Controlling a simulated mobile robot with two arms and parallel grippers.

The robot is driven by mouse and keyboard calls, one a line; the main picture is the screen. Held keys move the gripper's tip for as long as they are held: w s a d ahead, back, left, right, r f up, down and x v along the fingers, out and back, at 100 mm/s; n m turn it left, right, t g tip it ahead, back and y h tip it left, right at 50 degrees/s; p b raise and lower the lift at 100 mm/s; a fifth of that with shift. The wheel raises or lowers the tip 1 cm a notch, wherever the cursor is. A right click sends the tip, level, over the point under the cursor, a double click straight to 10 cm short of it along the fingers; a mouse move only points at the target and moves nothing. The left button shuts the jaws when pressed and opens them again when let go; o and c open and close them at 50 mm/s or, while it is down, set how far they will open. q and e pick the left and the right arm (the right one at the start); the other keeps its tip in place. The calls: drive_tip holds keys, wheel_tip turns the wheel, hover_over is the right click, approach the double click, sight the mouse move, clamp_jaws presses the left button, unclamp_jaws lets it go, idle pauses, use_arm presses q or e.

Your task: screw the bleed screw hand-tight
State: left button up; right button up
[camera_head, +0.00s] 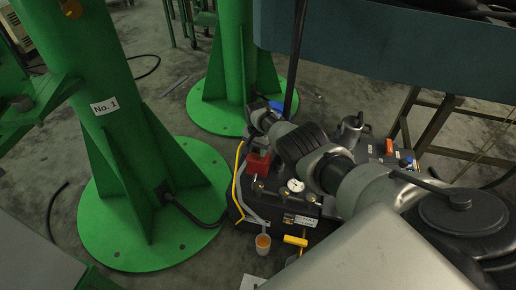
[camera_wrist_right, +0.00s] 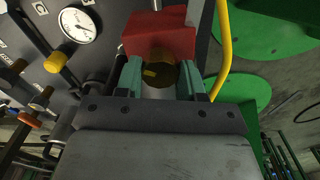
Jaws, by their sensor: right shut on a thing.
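The bleed screw (camera_wrist_right: 160,72), a round brass-coloured piece, shows in the right wrist view just below a red block (camera_wrist_right: 160,35). My right gripper (camera_wrist_right: 161,84) is shut on it, with a teal finger on each side. I cannot tell how far the screw is threaded in. In the head view the red block (camera_head: 257,163) sits on the dark pump unit (camera_head: 317,211), and my right arm reaches over from the right. The screw and fingertips are not clear there. My left gripper is not in view.
A pressure gauge (camera_head: 296,185) is on the unit's panel. A yellow hose (camera_head: 237,178) runs close beside the red block. Green columns (camera_head: 128,140) with wide round bases stand at the left. A small orange-topped cup (camera_head: 263,243) stands in front of the unit.

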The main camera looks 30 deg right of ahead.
sight(258, 150)
idle(0.4)
drive_tip(key=o, duration=0.9)
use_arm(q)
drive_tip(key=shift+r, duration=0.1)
use_arm(e)
drive_tip(key=shift+r, duration=0.1)
wheel_tip(258, 150, up, 3)
drive_tip(key=p, duration=0.3)
use_arm(q)
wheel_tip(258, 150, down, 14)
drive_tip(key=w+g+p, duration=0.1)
drive_tip(key=p, duration=0.1)
use_arm(e)
wheel_tip(258, 150, up, 2)
drive_tip(key=shift+r, duration=0.2)
wheel_tip(258, 150, up, 3)
drive_tip(key=shift+f+p, duration=0.2)
drive_tip(key=shift+p, duration=0.85)
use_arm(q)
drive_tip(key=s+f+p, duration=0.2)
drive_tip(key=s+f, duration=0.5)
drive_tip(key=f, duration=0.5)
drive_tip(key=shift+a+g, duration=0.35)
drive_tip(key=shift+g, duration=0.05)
use_arm(e)
wheel_tip(258, 150, up, 3)
drive_tip(key=shift+f, duration=0.15)
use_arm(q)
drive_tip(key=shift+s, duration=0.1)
